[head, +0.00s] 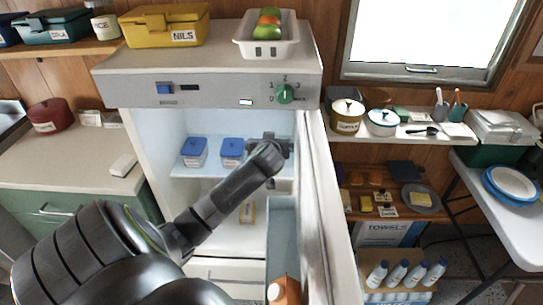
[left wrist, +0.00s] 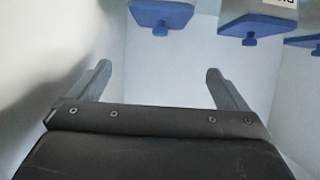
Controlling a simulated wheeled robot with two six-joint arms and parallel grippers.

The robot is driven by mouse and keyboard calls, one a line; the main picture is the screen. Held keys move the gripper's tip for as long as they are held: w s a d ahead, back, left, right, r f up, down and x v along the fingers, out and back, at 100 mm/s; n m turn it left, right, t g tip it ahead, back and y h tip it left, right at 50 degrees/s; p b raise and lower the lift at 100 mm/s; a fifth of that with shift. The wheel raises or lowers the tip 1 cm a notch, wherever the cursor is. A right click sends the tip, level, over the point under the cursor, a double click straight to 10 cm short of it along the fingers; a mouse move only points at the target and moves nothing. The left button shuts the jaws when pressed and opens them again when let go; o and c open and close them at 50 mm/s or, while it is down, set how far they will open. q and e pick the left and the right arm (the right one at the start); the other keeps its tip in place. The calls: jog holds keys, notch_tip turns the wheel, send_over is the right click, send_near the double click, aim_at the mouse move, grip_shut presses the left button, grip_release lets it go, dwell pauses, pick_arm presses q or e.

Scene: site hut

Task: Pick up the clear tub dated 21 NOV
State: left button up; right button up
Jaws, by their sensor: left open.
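Two clear tubs with blue lids stand on the upper fridge shelf in the head view, one at the left (head: 194,152) and one beside it (head: 231,152). Their front labels are too small to read. The left wrist view shows parts of three blue-lidded tubs along its top edge: one (left wrist: 163,12), a middle one (left wrist: 250,24) and one at the right edge (left wrist: 306,40). I cannot tell which is dated 21 NOV. My left gripper (left wrist: 158,78) is open and empty, apart from the tubs. In the head view it (head: 270,146) is right of the two visible tubs. My right gripper is not in view.
The open fridge door (head: 335,200) stands close to the right of my left arm. The yellow NILS box (head: 165,27) and a white tray (head: 266,47) of fruit sit on top of the fridge. A carton (head: 285,290) is low by the door.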

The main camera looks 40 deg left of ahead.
pick_arm(q)
jog(key=shift+w+a+f+b, duration=0.45)
jog(key=shift+w+a+f, duration=0.45)
jog(key=shift+f, duration=0.45)
jog(key=shift+w+a+f+b, duration=0.45)
jog(key=shift+w+a+f, duration=0.2)
jog(key=shift+w+f, duration=0.55)
jog(key=shift+w+a+f+b, duration=0.45)
jog(key=shift+w+a+f, duration=0.35)
jog(key=shift+f, duration=0.65)
jog(key=shift+c, duration=0.4)
jog(key=c, duration=1.1)
